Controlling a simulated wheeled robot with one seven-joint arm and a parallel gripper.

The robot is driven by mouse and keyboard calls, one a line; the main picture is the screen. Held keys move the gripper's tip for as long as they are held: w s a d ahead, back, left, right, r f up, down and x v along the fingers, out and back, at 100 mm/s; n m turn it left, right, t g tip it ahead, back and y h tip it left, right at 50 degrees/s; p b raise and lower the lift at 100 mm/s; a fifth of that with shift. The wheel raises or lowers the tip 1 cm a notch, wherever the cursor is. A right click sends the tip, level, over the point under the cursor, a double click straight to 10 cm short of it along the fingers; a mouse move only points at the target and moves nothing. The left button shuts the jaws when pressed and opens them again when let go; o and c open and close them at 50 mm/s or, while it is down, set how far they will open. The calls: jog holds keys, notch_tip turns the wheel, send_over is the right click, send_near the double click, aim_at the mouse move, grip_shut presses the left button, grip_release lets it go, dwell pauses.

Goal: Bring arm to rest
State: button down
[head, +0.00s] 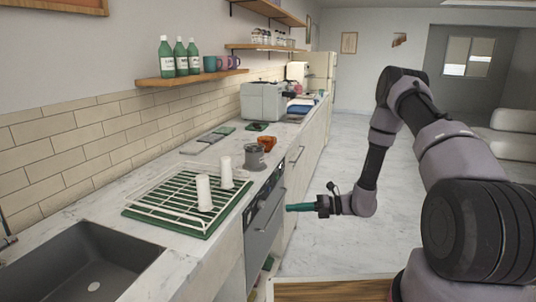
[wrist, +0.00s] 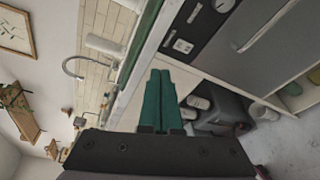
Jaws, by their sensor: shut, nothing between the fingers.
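My gripper (head: 288,208) is at the end of my arm, in front of the counter's face at about the height of the oven handle. Its green fingers point left toward the cabinet front in the head view. The wrist view shows the two green fingers (wrist: 160,76) pressed together with nothing between them. My arm reaches out from the right side of the head view, with its elbow raised and the forearm hanging down.
A dark oven front (head: 263,229) faces my gripper. Open floor (head: 330,240) lies right of the counter.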

jog(key=s+d+r+n+g+h, duration=0.2)
jog(key=s+r+n+h, duration=0.15)
jog(key=r+n, duration=0.7)
jog(key=s+d+r+n+g+h, duration=0.2)
jog(key=s+r+n+h, duration=0.3)
jog(key=r, duration=1)
jog(key=s+d+r+n+t+h, duration=0.2)
jog(key=s+d+r+n+t, duration=0.2)
jog(key=s+r+n, duration=0.3)
jog(key=s+d+r+n+t+h, duration=0.3)
jog(key=s+d+r+n+t, duration=0.2)
jog(key=r, duration=0.5)
jog(key=s+d+n, duration=0.2)
jog(key=s, duration=0.1)
jog(key=shift+s+r, duration=0.2)
jog(key=shift+r, duration=0.1)
jog(key=shift+h, duration=0.25)
